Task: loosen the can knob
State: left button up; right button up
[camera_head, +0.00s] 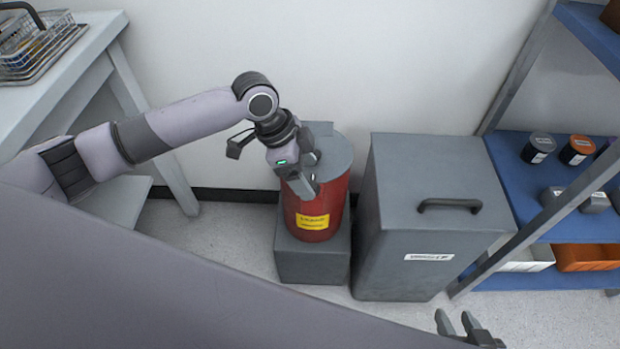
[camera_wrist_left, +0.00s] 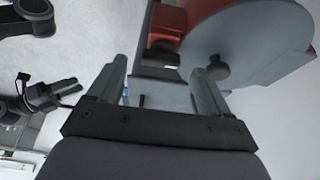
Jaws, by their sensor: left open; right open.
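The red can (camera_head: 322,222) with a grey lid (camera_head: 337,152) and yellow label stands upright on a grey block. In the left wrist view its grey lid (camera_wrist_left: 250,35) is at the upper right, with a small dark knob (camera_wrist_left: 217,68). My left gripper (camera_head: 310,160) is open at the can's upper left side and covers part of the lid. In the left wrist view its fingers (camera_wrist_left: 160,72) are apart with nothing held; the knob appears just beyond the right fingertip. I cannot tell whether they touch. My right gripper (camera_head: 456,322) is open and empty at the bottom edge.
A grey lidded bin (camera_head: 425,200) with a black handle stands close to the can's right. A blue shelf (camera_head: 520,190) with jars and bins is further right. A white table (camera_head: 75,70) with a wire basket is at left. The wall is behind the can.

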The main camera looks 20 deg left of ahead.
aim_at(313, 186)
pick_arm(q)
jog(key=shift+x, duration=0.95)
jog(key=shift+d+f, duration=0.1)
jog(key=shift+f, duration=0.05)
jog(key=shift+c, duration=0.4)
